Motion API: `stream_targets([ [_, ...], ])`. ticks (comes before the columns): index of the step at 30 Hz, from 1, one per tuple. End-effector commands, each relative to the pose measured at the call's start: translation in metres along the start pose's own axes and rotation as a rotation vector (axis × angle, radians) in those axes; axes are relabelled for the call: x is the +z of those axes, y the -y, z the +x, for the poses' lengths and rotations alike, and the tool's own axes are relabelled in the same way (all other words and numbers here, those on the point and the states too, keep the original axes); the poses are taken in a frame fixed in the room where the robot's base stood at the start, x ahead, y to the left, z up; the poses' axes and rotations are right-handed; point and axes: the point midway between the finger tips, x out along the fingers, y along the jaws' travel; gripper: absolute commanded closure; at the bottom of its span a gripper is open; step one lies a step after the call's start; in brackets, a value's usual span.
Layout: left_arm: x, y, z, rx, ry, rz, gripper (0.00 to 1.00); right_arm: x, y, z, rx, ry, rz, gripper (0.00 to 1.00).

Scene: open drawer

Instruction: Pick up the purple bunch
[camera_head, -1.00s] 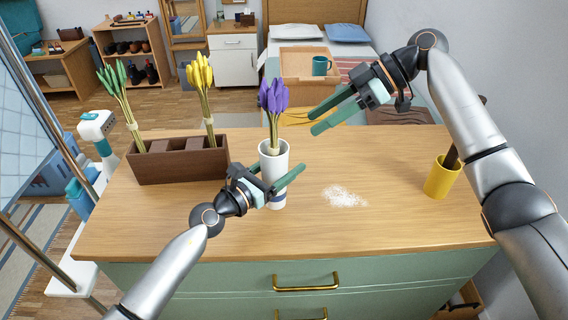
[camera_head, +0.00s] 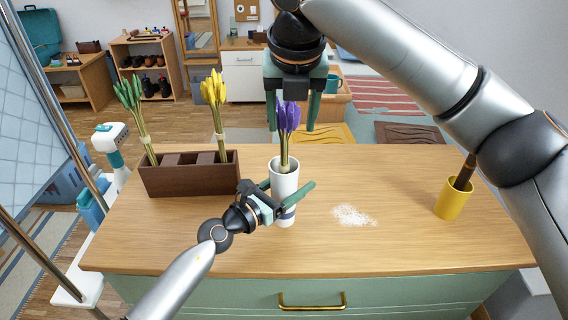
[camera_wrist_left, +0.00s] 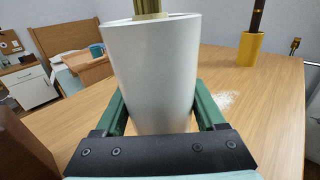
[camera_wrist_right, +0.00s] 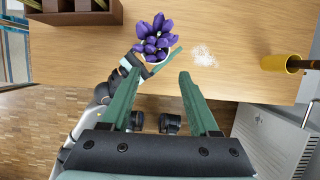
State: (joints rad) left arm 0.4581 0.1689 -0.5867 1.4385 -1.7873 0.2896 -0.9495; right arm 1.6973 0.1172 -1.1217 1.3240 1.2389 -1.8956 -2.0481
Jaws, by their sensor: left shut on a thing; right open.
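The purple bunch (camera_head: 288,122) stands upright in a white vase (camera_head: 285,186) on the wooden dresser top. My left gripper (camera_head: 290,198) is shut on the vase; in the left wrist view its fingers lie on both sides of the vase (camera_wrist_left: 152,70). My right gripper (camera_head: 296,128) is open and empty, pointing down with its fingers around the height of the purple heads. In the right wrist view the purple bunch (camera_wrist_right: 156,36) shows from above, beyond the open fingertips (camera_wrist_right: 158,75). I cannot tell how far the fingers are from the flowers.
A brown divided box (camera_head: 190,178) at the left holds a green bunch (camera_head: 132,100) and a yellow bunch (camera_head: 214,95). White grains (camera_head: 352,215) lie right of the vase. A yellow cup (camera_head: 453,199) with a dark brown stick stands at the right. The front middle is clear.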

Motion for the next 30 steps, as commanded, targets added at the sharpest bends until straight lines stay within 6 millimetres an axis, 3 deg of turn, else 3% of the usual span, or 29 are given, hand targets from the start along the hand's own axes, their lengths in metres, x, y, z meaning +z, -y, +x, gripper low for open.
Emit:
stream_targets([
  [5, -0.001, 0.0, 0.0, 0.0, -0.001, 0.0, 1.0, -0.001, -0.014, 0.003, -0.009, 0.039, -0.025, 0.39],
  [12, 0.0, 0.0, 0.0, 0.0, 0.0, 0.0, 1.0, 0.0, -0.014, 0.044, -0.008, 0.037, -0.024, 0.39],
  [20, 0.0, 0.0, 0.0, 0.0, 0.0, 0.0, 1.0, 0.001, -0.013, 0.066, -0.007, 0.038, -0.023, 0.39],
  [30, 0.0, 0.0, 0.0, 0.0, 0.0, 0.0, 1.0, 0.0, -0.01, 0.11, -0.007, 0.038, -0.021, 0.39],
])
